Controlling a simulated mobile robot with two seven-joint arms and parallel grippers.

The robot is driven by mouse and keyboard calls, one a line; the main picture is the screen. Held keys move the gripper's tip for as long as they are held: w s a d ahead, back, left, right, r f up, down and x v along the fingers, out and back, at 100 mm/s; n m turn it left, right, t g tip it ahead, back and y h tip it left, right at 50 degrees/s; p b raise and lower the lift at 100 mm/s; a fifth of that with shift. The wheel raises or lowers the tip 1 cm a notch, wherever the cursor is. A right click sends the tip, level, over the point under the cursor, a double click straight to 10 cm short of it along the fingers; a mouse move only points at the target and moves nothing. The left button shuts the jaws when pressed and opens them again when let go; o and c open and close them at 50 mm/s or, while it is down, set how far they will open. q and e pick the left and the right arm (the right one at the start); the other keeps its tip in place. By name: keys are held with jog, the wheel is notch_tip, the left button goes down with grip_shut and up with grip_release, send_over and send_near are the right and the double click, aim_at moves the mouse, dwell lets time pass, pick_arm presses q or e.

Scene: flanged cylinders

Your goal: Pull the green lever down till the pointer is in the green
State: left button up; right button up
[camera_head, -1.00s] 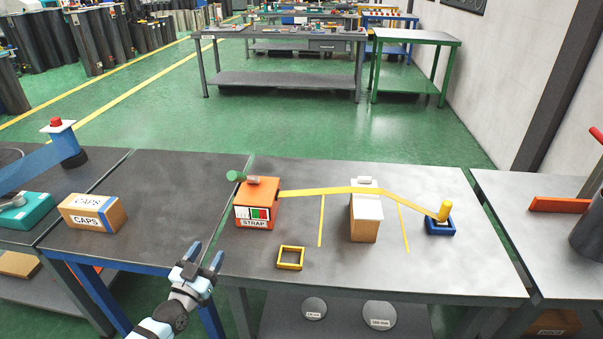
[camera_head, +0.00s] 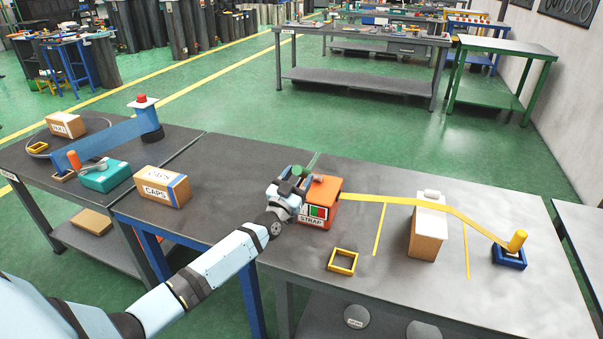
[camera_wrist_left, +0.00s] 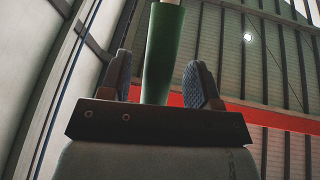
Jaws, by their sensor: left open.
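The orange strap box (camera_head: 327,189) stands at the left end of the right-hand grey table. Its red and green gauge (camera_head: 318,211) is on the front; part of it is hidden by my gripper, and I cannot make out the pointer. The green lever (camera_head: 298,171) sticks out at the box's upper left. My left gripper (camera_head: 288,187) is at the lever. In the left wrist view the green lever (camera_wrist_left: 163,55) stands between the two fingers of the left gripper (camera_wrist_left: 160,82), which are apart with visible gaps beside it. My right gripper is not in view.
A yellow strap (camera_head: 375,200) runs from the box over a white-topped carton (camera_head: 427,228) to a blue block (camera_head: 509,255). A yellow square frame (camera_head: 342,262) lies in front. A CAPS carton (camera_head: 163,187) and a teal device (camera_head: 104,176) stand to the left.

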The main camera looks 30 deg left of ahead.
pick_arm(q)
jog(key=shift+x, duration=0.85)
jog(key=shift+c, duration=0.5)
grip_shut()
jog(key=f+b, duration=0.1)
jog(key=b, duration=0.2)
jog(key=shift+s+d+f+t, duration=0.1)
jog(key=shift+s+f+t, duration=0.3)
jog(key=shift+s+d+f+t+b, duration=0.1)
jog(key=shift+s+t+b, duration=0.2)
jog(key=shift+b, duration=0.3)
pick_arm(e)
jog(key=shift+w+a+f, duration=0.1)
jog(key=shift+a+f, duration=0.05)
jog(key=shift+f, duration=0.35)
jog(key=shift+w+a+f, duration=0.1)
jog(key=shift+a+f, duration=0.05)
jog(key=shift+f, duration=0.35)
pick_arm(q)
jog(key=shift+o, duration=0.5)
grip_release()
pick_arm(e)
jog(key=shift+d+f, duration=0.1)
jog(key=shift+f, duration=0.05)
